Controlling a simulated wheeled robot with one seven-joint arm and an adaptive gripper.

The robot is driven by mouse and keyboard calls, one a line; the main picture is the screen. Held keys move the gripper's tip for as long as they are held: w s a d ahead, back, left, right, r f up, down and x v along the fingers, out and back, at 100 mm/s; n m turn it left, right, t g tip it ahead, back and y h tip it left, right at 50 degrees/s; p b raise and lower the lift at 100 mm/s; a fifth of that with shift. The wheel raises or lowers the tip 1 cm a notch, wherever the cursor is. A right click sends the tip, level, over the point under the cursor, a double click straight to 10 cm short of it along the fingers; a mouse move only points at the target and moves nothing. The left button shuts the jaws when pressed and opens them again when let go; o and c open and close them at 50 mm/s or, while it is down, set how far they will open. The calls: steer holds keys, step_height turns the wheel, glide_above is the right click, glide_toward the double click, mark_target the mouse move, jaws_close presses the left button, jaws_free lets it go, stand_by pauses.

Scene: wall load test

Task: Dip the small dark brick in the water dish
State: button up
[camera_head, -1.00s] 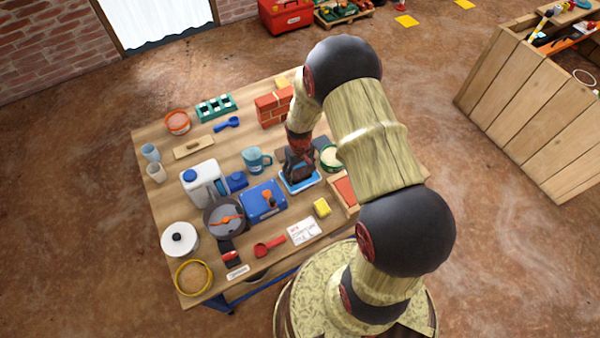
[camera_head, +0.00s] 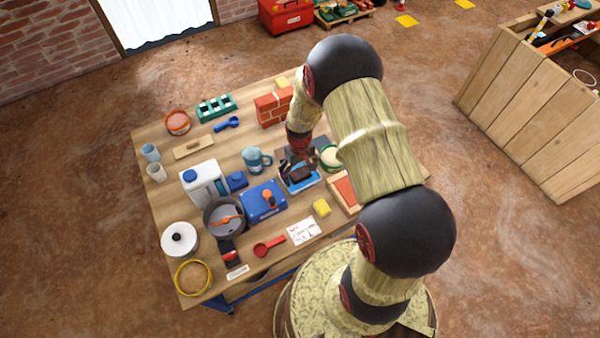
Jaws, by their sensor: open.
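The small dark brick (camera_head: 301,174) is at the blue water dish (camera_head: 312,184), right of the middle of the wooden table. It appears to lie in or over the dish; I cannot tell how deep it sits. My gripper (camera_head: 300,168) is open just above the dish, with its dark fingers around or just over the brick. The fingers and arm hide part of the dish and brick, so contact between fingers and brick is unclear.
A blue box (camera_head: 262,202) and a blue mug (camera_head: 256,160) stand left of the dish. A green-rimmed bowl (camera_head: 330,157) is close on the right.

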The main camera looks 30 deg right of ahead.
step_height(320, 180, up, 12)
stand_by(0.4)
steer(key=shift+f, duration=0.1)
steer(key=s+a+r+t, duration=0.2)
steer(key=s+r, duration=0.4)
steer(key=r, duration=0.5)
steer(key=s+a+r+t, duration=0.1)
steer(key=s+a+r, duration=0.3)
steer(key=s+r, duration=0.3)
steer(key=s+a+r+t+p, duration=0.1)
steer(key=s+a+r, duration=0.3)
steer(key=r, duration=1.1)
steer(key=shift+s+r+t, duration=0.15)
steer(key=shift+s+t, duration=0.65)
steer(key=shift+s, duration=0.4)
steer(key=shift+c, duration=0.4)
